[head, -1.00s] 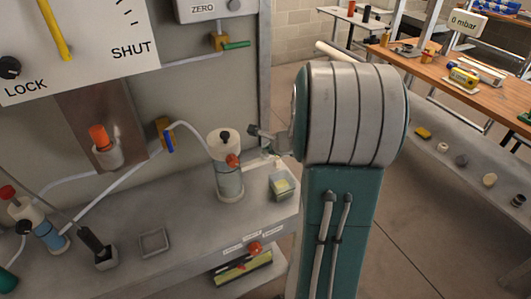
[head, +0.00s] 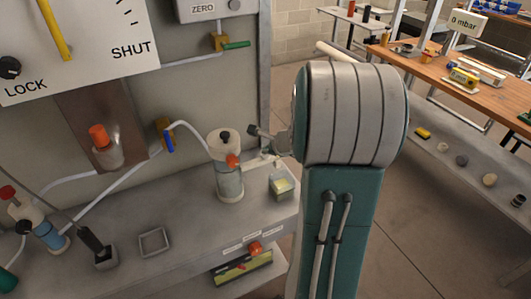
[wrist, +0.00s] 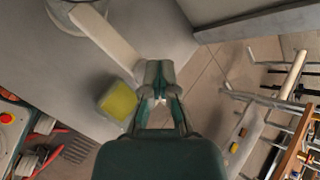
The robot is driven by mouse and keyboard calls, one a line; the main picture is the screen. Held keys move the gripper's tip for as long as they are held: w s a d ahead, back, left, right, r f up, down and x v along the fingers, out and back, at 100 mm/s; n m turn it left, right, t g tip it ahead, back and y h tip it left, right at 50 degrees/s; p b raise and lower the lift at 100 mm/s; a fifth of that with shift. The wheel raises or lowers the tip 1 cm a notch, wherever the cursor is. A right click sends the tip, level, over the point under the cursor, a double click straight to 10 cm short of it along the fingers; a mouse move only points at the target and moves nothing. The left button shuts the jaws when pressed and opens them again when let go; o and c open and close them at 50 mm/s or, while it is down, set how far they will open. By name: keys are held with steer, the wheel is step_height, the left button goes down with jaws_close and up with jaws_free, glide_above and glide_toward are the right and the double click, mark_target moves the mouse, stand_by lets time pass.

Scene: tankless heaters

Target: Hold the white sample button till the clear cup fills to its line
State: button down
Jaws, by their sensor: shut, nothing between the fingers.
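A clear cylinder (head: 229,184) with a white cap, a black knob and an orange side piece stands on the grey bench in the head view. It looks like the clear cup; pale fluid seems to be in it, but no fill line can be read. My gripper (head: 255,131) is just right of its cap, apart from it. In the wrist view my gripper (wrist: 158,80) is shut and empty. A white bar (wrist: 108,40) reaches from a round rim toward the fingertips; I cannot tell whether they touch, or which part is the white sample button.
A yellow-topped block (head: 281,186) sits at the bench's right end, close to my gripper in the wrist view (wrist: 118,100). A blue bottle (head: 45,232) stands far left. The panel (head: 190,80) rises behind.

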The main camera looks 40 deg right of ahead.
steer(key=shift+r, duration=0.95)
steer(key=shift+r, duration=0.1)
steer(key=shift+r, duration=2.4)
step_height(320, 180, up, 4)
steer(key=shift+f, duration=0.2)
steer(key=shift+d+f, duration=0.1)
steer(key=shift+f, duration=4.35)
